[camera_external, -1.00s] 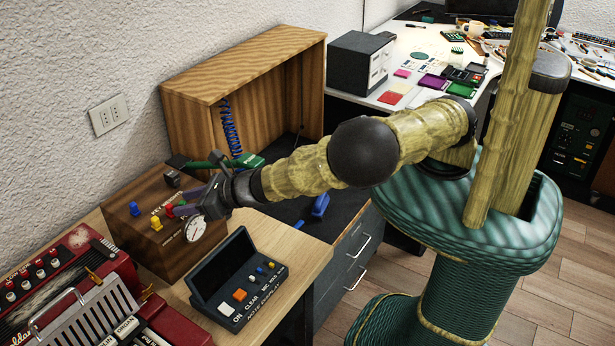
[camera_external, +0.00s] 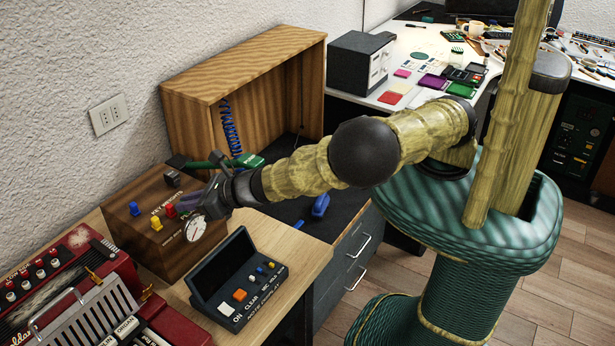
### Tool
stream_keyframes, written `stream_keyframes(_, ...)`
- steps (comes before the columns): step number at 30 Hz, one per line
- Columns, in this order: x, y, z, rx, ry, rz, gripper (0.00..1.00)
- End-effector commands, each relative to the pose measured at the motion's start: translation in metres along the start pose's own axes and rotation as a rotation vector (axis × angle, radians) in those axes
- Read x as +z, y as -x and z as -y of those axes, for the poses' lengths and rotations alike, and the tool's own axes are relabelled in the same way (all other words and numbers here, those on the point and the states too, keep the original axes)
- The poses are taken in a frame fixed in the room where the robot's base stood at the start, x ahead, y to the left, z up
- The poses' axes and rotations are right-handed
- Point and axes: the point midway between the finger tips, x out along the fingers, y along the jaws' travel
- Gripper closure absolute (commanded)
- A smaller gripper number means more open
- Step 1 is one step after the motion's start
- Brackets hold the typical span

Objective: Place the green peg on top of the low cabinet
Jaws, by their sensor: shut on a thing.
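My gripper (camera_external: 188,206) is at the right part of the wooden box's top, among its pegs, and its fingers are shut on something. The held thing is hidden by the fingers; I take it to be the green peg, which shows nowhere else. A blue peg (camera_external: 134,208), a yellow peg (camera_external: 156,222) and a red peg (camera_external: 170,210) stand on the wooden box (camera_external: 150,250). The low cabinet (camera_external: 349,262) is dark grey with drawers and a black top, right of the box. Whether the held thing touches the box cannot be told.
A wooden open-fronted case (camera_external: 245,70) stands behind, with a blue coiled hose (camera_external: 229,128) and a green-handled tool (camera_external: 215,159) near my wrist. A dark control panel (camera_external: 240,285) lies in front of my gripper. A red accordion (camera_external: 75,290) is at the lower left.

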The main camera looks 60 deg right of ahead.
Motion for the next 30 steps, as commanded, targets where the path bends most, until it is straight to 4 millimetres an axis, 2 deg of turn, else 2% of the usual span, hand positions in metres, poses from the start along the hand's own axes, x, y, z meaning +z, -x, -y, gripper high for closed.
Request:
stream_keyframes(4, 0.005, 0.002, 0.0, 0.001, -0.001, 0.001, 1.0)
stream_keyframes(8, 0.018, 0.007, -0.001, 0.002, -0.002, 0.003, 1.0)
stream_keyframes(18, 0.076, 0.032, -0.001, 0.003, -0.004, 0.003, 1.0)
stream_keyframes(21, 0.087, 0.036, -0.001, 0.002, -0.003, 0.002, 1.0)
stream_keyframes(30, 0.093, 0.038, 0.0, 0.0, 0.0, 0.0, 1.0)
